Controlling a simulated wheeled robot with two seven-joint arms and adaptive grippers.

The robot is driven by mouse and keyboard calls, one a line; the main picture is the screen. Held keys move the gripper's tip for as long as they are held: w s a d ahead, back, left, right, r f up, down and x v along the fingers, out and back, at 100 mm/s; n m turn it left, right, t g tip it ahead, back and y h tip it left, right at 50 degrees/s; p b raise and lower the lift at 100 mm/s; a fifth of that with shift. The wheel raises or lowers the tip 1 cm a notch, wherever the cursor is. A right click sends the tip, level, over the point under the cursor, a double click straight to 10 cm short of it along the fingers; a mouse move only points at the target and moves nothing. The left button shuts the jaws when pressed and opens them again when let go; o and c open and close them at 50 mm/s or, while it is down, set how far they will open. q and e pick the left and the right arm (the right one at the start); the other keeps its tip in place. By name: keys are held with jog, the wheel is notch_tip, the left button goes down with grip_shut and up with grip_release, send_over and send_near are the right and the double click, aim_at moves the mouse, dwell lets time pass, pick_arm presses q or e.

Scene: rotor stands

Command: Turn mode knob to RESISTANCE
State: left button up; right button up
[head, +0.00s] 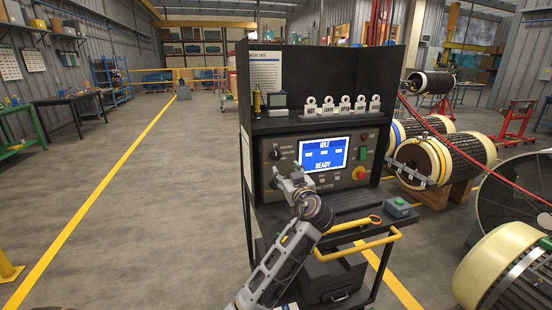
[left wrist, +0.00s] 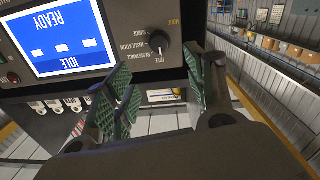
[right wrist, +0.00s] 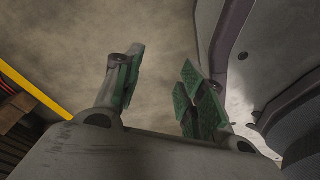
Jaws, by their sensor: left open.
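The mode knob (head: 275,155) is a small black knob at the upper left of the test panel in the head view. In the left wrist view, which is upside down, the knob (left wrist: 161,48) has the labels SURGE, INSULATION, RESISTANCE and IDLE beside it. The screen (head: 324,154) reads IDLE and READY. My left gripper (head: 292,181) is in front of the panel, below and right of the knob in the head view. Its green-padded fingers (left wrist: 163,88) are apart with nothing between them, not touching the knob. My right gripper (right wrist: 161,88) is open and empty over the floor.
The panel also carries a red-and-yellow stop button (head: 359,173). Several labelled tags (head: 343,105) stand on the shelf above. The floor at left is clear.

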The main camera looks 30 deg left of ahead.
aim_at(276, 157)
pick_arm(q)
jog(key=shift+a, duration=0.1)
jog(key=p+x, duration=0.1)
jog(key=x, duration=1.1)
jog(key=shift+w+a, duration=0.55)
pick_arm(e)
jog(key=shift+s+d+f, duration=0.15)
jog(key=shift+s+d, duration=0.45)
jog(key=shift+s, duration=0.35)
pick_arm(q)
jog(key=c, duration=1)
jog(key=shift+c, duration=0.3)
